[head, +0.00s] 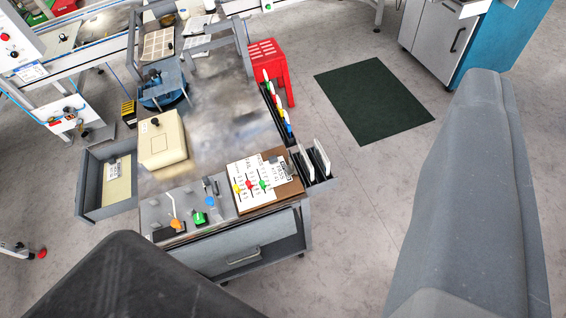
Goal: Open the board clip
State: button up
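A brown board (285,192) with white printed sheets lies on the near right corner of the workbench. A small dark part at its upper right edge looks like the board clip (274,160); it is too small to tell whether it is open or shut. Red, green and yellow small pieces lie on the sheets. My gripper (305,160) shows as two large fingers in the foreground, a dark one at lower left and a grey one at right. They are wide apart with nothing between them, well short of the bench and board.
The workbench (225,125) carries a beige box (162,140) and a grey panel with orange and green handles (185,205). A side holder (318,170) holds upright plates beside the board. A red stool (268,62) stands behind. Floor around the dark mat (374,100) is clear.

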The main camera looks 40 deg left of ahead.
aim_at(289, 169)
jog(key=i, duration=0.9)
jog(key=z, duration=0.05)
